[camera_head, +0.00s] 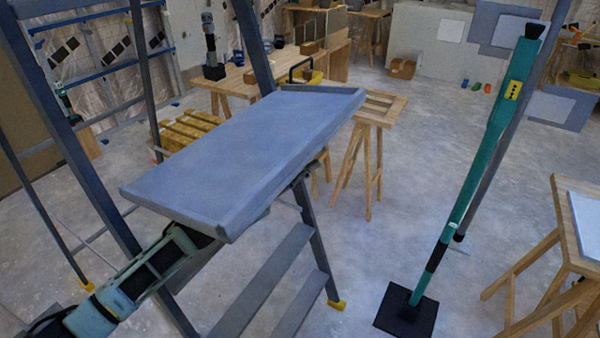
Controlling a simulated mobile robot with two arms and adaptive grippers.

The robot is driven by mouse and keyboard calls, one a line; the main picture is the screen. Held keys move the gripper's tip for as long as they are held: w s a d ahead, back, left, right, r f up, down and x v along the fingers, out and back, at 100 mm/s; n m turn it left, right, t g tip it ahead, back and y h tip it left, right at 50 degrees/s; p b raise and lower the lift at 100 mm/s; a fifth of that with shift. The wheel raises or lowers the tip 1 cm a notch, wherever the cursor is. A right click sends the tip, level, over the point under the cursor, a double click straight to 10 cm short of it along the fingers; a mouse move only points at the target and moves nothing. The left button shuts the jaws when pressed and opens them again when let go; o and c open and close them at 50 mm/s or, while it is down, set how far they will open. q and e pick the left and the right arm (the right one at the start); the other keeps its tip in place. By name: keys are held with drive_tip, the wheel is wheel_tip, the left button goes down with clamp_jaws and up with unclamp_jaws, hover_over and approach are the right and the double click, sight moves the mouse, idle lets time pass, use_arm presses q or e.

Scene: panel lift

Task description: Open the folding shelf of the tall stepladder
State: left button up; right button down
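The tall stepladder (68,155) stands in front of me, with its grey steps (262,283) below. Its folding shelf (245,150), a blue-grey tray with a raised rim, sticks out between the rails and looks roughly level, a little tilted in the picture. My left gripper (190,238) reaches in from the lower left to the underside of the shelf's near left corner. Its fingertips are hidden by the shelf, so I cannot tell whether they touch or grip it. My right gripper is not in view.
A teal prop (478,170) with a black foot plate (406,312) stands to the right of the ladder. A wooden trestle table (570,225) is at the right edge. A workbench (235,82) and a wooden stand (378,108) are behind. Floor between ladder and prop is clear.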

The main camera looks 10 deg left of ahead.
sight(299, 139)
use_arm(q)
drive_tip(key=r, duration=0.6)
drive_tip(key=shift+w+a+r, duration=0.1)
drive_tip(key=shift+a+r, duration=0.05)
drive_tip(key=shift+a, duration=0.05)
